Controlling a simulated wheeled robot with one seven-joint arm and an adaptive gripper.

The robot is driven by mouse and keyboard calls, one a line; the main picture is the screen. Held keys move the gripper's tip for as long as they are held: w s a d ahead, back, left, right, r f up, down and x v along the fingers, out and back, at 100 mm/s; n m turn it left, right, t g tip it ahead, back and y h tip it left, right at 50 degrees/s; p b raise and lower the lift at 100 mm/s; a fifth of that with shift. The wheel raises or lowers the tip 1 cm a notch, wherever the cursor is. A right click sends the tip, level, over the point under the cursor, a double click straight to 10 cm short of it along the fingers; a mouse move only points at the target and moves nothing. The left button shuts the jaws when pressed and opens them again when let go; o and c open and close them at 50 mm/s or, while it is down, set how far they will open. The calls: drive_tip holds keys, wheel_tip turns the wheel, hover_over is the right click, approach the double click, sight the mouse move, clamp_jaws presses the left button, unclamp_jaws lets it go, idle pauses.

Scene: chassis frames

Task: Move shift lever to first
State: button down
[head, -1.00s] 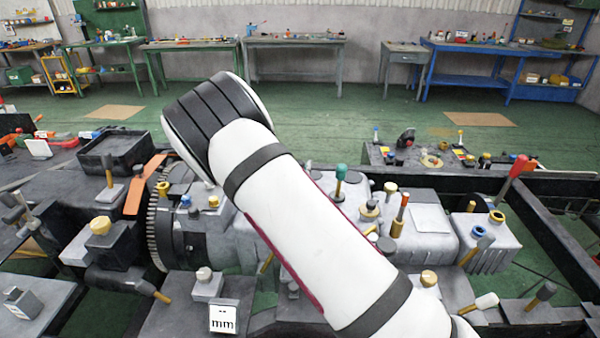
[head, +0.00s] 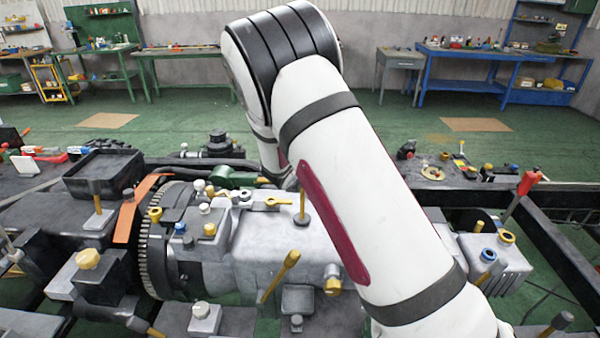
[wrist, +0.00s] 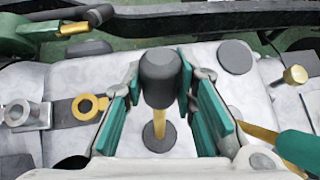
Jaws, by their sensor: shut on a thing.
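In the wrist view, a lever with a black knob (wrist: 160,78) and a yellow shaft rises from a round dark disc on the pale grey housing (wrist: 200,158). It stands about upright in the picture. I take it for the shift lever; no gear marking can be read. My gripper (wrist: 161,104) has its teal-padded fingers on both sides of this lever and is shut on it. The exact contact on the knob is hard to see.
Close right of the fingers is a teal-handled lever (wrist: 303,150). A yellow ring fitting (wrist: 87,106) lies to the left and a yellow-topped peg (wrist: 294,75) to the right. In the head view, a red-handled lever (head: 528,183) stands at the right frame rail.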

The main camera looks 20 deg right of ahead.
idle(0.4)
drive_tip(key=c, duration=1.3)
unclamp_jaws()
drive_tip(key=shift+w+f, duration=0.1)
drive_tip(key=shift+w, duration=0.05)
drive_tip(key=v, duration=1.2)
